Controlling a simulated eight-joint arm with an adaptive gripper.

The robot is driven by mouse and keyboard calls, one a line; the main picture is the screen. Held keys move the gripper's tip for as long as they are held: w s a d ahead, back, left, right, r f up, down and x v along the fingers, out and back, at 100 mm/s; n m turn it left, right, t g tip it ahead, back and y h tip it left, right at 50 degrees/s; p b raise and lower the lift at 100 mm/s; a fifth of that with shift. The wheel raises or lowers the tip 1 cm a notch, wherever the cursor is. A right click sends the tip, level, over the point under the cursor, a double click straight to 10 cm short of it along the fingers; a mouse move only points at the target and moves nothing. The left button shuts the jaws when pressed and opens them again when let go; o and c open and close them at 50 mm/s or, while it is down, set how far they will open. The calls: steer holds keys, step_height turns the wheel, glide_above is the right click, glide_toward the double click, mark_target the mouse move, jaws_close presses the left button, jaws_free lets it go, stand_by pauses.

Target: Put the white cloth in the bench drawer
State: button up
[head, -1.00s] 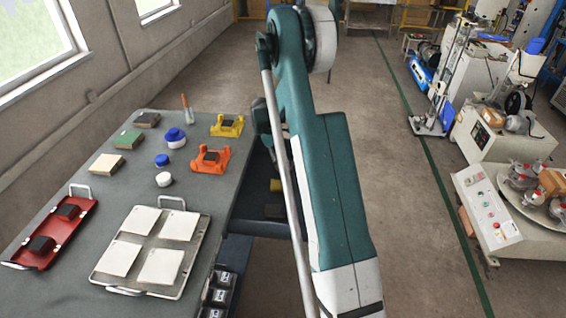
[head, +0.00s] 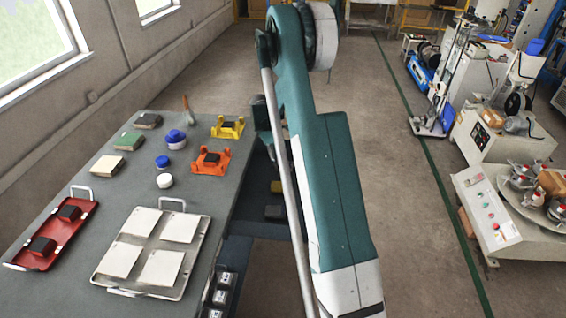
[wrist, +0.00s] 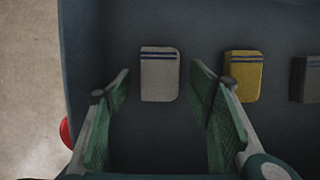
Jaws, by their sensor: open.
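The white cloth (wrist: 159,75) shows in the wrist view as a folded off-white block with blue stripes near its upper edge. It lies flat on a dark blue-grey surface. My gripper (wrist: 161,72) is open, with one green-padded finger on each side of the cloth and gaps between. Nothing is held. I cannot tell the height of the fingers above the surface. I cannot pick out the cloth in the head view. The bench (head: 105,180) stands at left there; I cannot make out which part is its drawer.
A yellow folded cloth (wrist: 244,75) and a grey one (wrist: 307,80) lie to the right. A red round part (wrist: 66,132) is at the left edge. The bench top holds a tray of white tiles (head: 196,235), a red tray (head: 65,232), and orange (head: 209,161) and yellow (head: 229,127) holders.

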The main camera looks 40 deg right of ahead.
steer(key=p+v, duration=0.1)
steer(key=v, duration=0.9)
steer(key=shift+p, duration=0.4)
steer(key=s+a+r+m+t, duration=0.2)
steer(key=s+a+r, duration=0.5)
steer(key=a+r, duration=0.4)
steer(key=s+a+r+m+t, duration=0.25)
steer(key=s+a+r, duration=0.35)
steer(key=a+r, duration=0.5)
steer(key=s+a+r+m+t+y, duration=0.1)
steer(key=s+a+m+t, duration=0.1)
steer(key=s+a, duration=0.6)
steer(key=s+a+m+t+y, duration=0.1)
steer(key=s+a, duration=0.7)
steer(key=s, duration=0.8)
steer(key=shift+s+a+r+m+t, duration=0.35)
steer(key=shift+m+t, duration=0.4)
steer(key=shift+t, duration=0.3)
